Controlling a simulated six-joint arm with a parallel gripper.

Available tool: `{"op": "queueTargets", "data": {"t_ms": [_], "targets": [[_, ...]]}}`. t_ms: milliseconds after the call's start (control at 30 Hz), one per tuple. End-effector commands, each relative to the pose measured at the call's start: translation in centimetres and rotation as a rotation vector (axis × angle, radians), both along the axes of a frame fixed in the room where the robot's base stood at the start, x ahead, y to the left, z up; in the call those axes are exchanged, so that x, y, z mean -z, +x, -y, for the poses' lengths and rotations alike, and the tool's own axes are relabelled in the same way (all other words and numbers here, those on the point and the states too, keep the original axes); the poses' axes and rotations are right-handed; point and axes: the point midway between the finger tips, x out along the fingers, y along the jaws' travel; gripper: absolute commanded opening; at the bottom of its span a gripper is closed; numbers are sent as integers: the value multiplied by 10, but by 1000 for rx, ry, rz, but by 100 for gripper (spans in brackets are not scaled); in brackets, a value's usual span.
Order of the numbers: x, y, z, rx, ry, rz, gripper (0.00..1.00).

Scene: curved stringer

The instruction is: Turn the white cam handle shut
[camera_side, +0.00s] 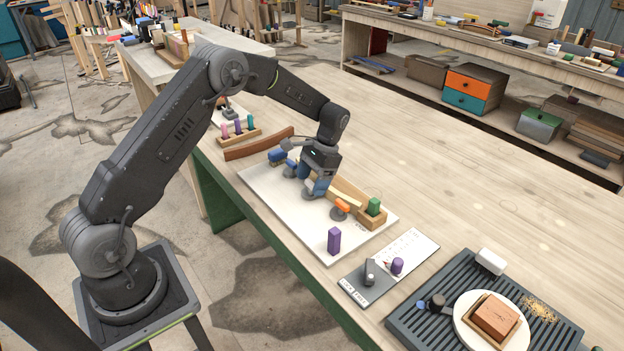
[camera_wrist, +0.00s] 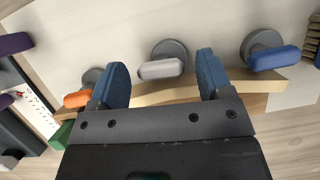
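The white cam handle (camera_wrist: 160,69) sits on a grey round base (camera_wrist: 170,48), beside the curved wooden strip (camera_wrist: 185,92). It lies roughly along the strip. My gripper (camera_wrist: 162,60) is open, with one blue finger on each side of the white handle and gaps showing between. I cannot tell how high the fingers are above it. In the side view my gripper (camera_side: 311,182) is down over the white board (camera_side: 290,215) and hides the white handle. An orange handle (camera_wrist: 78,98) is to the left, and a blue handle (camera_wrist: 272,57) to the right.
A green block (camera_side: 374,206) stands at the strip's near end. A purple block (camera_side: 334,241) stands on the board's front part. A card with pegs (camera_side: 390,265) and a slotted dark tray (camera_side: 420,325) lie to the right.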

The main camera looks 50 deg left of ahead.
Motion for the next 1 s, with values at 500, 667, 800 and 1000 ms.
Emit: {"op": "queueTargets", "data": {"t_ms": [500,667,800,1000], "targets": [[0,0,0,0,0,0,25],[-1,0,1,64,1,1,25],[0,0,1,139,1,-1,25],[0,0,1,138,1,-1,25]]}}
